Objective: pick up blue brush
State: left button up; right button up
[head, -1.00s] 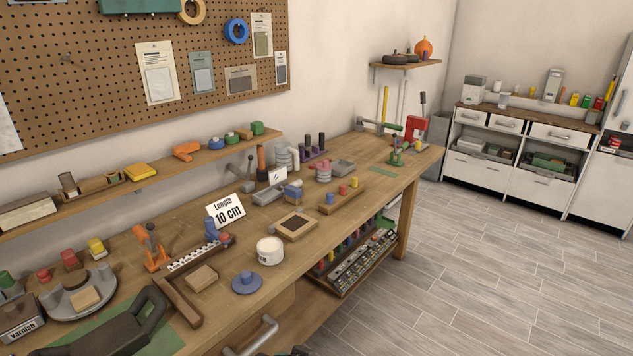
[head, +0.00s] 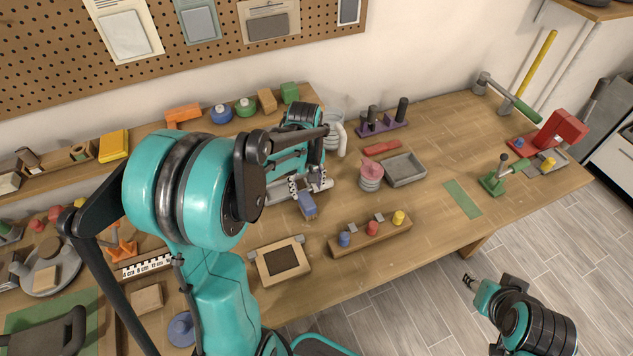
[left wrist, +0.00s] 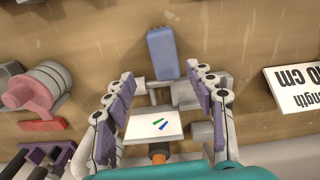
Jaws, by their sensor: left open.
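A blue block-shaped thing, which looks like the blue brush (head: 307,205), lies on the bench below my left gripper (head: 310,184). In the left wrist view the brush (left wrist: 162,52) is just beyond the fingertips, roughly centred between them. My left gripper (left wrist: 160,82) is open, its purple-padded fingers spread to either side and nothing held. I cannot tell whether a finger touches the brush. A white card with green and blue marks (left wrist: 155,126) stands between the fingers, nearer the palm. My right gripper (head: 490,284) is over the floor at lower right; its opening is unclear.
A grey holder (left wrist: 184,93) is close to the brush. A wooden block with colored pegs (head: 370,236), a framed wooden tray (head: 280,262), a grey tray (head: 403,169) and a pink-topped coil (head: 371,176) stand nearby.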

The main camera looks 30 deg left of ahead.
aim_at(307, 200)
pick_arm(q)
jog(key=f+b, duration=0.1)
jog(key=f, duration=0.4)
jog(key=s+f+b, duration=0.1)
jog(key=f, duration=0.1)
jog(key=shift+s+d+f+b, duration=0.1)
jog(key=shift+f+b, duration=0.2)
grip_shut()
